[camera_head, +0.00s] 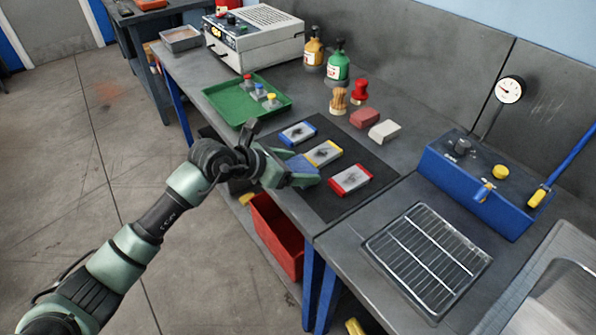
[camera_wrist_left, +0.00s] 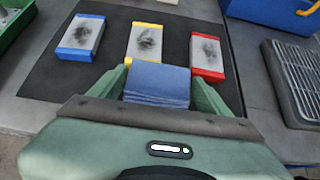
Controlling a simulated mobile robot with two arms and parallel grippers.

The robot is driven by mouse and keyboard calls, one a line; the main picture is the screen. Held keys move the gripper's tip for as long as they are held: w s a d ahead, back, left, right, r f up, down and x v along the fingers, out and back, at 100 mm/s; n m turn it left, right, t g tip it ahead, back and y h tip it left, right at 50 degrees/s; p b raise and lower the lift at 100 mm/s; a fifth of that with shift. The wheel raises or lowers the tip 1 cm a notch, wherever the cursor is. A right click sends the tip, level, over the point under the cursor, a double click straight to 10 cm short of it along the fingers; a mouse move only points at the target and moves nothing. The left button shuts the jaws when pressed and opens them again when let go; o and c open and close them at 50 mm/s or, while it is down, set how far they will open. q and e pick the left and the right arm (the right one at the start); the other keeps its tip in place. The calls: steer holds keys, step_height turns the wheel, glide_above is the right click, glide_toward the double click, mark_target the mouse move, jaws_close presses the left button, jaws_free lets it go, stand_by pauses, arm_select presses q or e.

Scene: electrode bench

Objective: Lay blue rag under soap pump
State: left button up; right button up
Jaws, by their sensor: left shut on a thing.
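My left gripper (camera_head: 300,172) is shut on a folded blue rag (camera_head: 299,164) above the near edge of the dark mat. In the left wrist view the blue rag (camera_wrist_left: 158,84) shows several stacked layers between the two fingers. Two pump bottles stand at the back of the bench: a green one (camera_head: 337,68) and an orange one (camera_head: 314,52), both upright with dark tops. I cannot tell for certain which is the soap pump. Both are well apart from the gripper. My right gripper is not in view.
Blue, yellow and red-edged plates (camera_head: 350,180) with dark smudges lie on the black mat (camera_head: 325,205). Brushes (camera_head: 338,101) and blocks (camera_head: 383,130) stand between mat and bottles. A green tray (camera_head: 225,108) is left, a blue box (camera_head: 475,185) and wire rack (camera_head: 425,258) right.

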arm_select(q)
step_height(320, 180, up, 18)
steer(key=f+b, duration=0.1)
steer(key=b, duration=0.2)
glide_toward(297, 169)
steer(key=s+a+r, duration=0.2)
steer(key=s+a, duration=0.2)
steer(key=a, duration=0.2)
steer(key=s+a+f, duration=0.3)
steer(key=s+a, duration=0.3)
steer(key=s, duration=0.5)
steer(key=shift+f, duration=0.25)
steer(key=shift+f, duration=0.1)
